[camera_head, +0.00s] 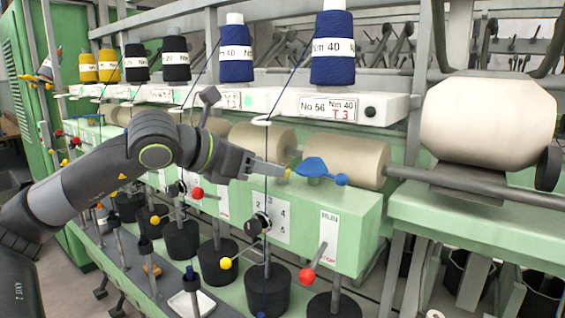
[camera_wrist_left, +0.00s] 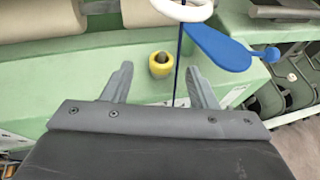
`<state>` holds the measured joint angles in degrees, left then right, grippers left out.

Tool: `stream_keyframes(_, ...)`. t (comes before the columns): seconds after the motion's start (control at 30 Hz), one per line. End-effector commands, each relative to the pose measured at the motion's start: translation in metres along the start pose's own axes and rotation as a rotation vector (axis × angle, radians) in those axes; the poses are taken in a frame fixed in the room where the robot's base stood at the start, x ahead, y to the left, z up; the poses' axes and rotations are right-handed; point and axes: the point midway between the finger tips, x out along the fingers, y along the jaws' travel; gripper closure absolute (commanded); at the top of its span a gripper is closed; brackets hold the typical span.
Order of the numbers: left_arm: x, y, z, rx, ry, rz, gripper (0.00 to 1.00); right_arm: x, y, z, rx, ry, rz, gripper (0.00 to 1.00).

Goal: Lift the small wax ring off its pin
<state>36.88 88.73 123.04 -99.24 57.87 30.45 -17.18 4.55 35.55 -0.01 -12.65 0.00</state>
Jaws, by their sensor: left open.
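The small wax ring (camera_wrist_left: 160,66) is yellow and sits on the green ledge in the left wrist view, in front of a cream roller. My left gripper (camera_head: 280,169) reaches in from the left over the green machine front. In the left wrist view its two fingers (camera_wrist_left: 160,70) are spread, with the ring beyond and between their tips and nothing held. My right gripper is not in view.
A blue thread (camera_wrist_left: 179,65) hangs from a white eyelet (camera_wrist_left: 183,9), passing between my fingers in the wrist view. A blue lever (camera_head: 318,168) lies just right of the ring. Red and yellow knobs (camera_head: 307,276) stick out below. Blue spools (camera_head: 332,50) stand above.

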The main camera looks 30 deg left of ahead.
Motion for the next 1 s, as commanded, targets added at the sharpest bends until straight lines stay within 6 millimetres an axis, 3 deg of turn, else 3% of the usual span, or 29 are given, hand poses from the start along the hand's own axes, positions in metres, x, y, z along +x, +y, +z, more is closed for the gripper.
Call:
stream_keyframes(0.33, 0.022, -0.002, 0.002, -0.003, -0.001, -0.005, 0.47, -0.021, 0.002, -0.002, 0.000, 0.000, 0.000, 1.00)
stream_keyframes(0.8, 0.030, -0.002, 0.000, 0.001, 0.000, 0.000, 0.47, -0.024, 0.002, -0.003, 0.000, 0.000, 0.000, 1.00)
stream_keyframes(1.0, 0.030, -0.002, 0.000, 0.000, 0.000, -0.001, 0.73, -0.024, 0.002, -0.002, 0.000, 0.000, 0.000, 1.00)
